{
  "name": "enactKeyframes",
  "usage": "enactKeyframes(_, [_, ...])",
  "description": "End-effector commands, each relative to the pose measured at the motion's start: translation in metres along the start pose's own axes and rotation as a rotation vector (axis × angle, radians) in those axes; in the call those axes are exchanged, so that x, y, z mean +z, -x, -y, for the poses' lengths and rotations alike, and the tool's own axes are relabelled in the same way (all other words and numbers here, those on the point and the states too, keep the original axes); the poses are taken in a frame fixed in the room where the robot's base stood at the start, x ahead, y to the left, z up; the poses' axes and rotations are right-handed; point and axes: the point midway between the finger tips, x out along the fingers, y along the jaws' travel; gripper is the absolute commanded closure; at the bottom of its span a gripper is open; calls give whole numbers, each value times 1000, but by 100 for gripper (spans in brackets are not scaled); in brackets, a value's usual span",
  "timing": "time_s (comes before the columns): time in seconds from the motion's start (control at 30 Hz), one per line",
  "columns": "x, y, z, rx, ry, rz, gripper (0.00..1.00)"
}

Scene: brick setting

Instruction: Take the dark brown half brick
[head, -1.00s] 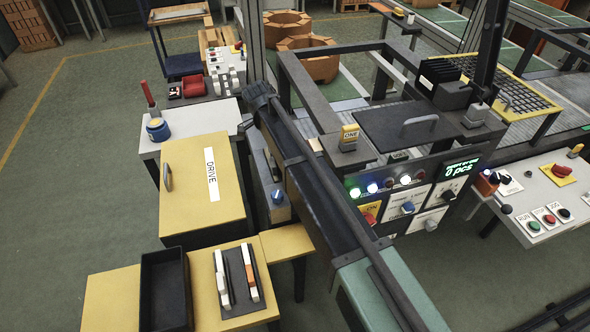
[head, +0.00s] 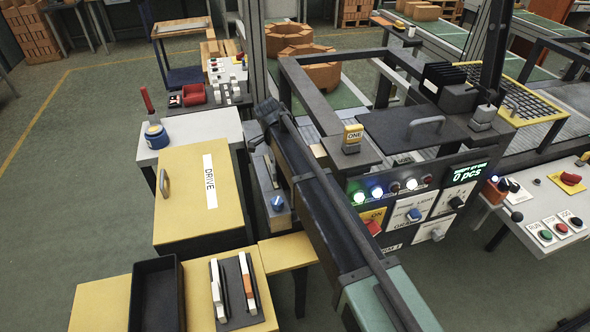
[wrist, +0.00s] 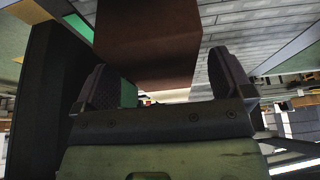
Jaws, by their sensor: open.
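A dark brown block (wrist: 150,40), its lower face redder, fills the upper middle of the wrist view; it looks like the half brick, though only part of it shows. My gripper (wrist: 162,82) is open, with one dark finger on either side of the picture's middle. The block shows between and beyond the fingers, and I cannot tell whether either finger touches it. I cannot make out my gripper or this block in the head view.
A dark post (wrist: 42,90) stands close at the left in the wrist view. The head view shows a yellow DRIVE box (head: 200,215), an empty black tray (head: 157,298), a control panel (head: 420,205) and orange-brown rings (head: 310,75). Green floor lies open at the left.

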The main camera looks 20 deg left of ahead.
Motion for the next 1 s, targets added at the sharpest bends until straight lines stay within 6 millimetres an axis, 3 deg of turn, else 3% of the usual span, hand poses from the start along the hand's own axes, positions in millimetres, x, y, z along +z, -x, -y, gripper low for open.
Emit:
enactKeyframes(0.37, [1,-2,0,0,0,0,4])
enactKeyframes(1.0, [1,-2,0,0,0,-1,99])
